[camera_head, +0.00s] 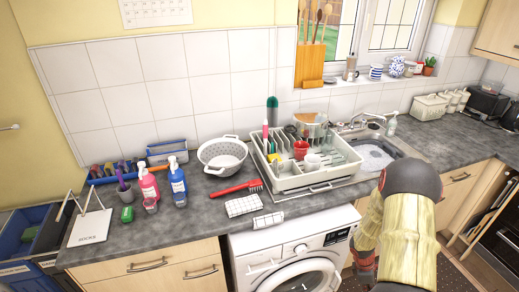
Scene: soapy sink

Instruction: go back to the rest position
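My arm (400,222) stands at the right, in front of the counter and partly over the sink's front edge. What seems to be my gripper (364,258) shows as a dark and red shape low beside the arm, right of the washing machine. It is mostly hidden by the arm, so its fingers cannot be made out. I see nothing held in it. The soapy sink (400,143) lies behind the arm, with white suds (373,157) in its basin.
A white dish rack (292,184) with a red cup (300,149) stands left of the sink. A colander (222,154), red brush (235,189), cloths and spray bottles (177,181) occupy the counter. The washing machine (290,258) is below. Cabinet doors bound the right.

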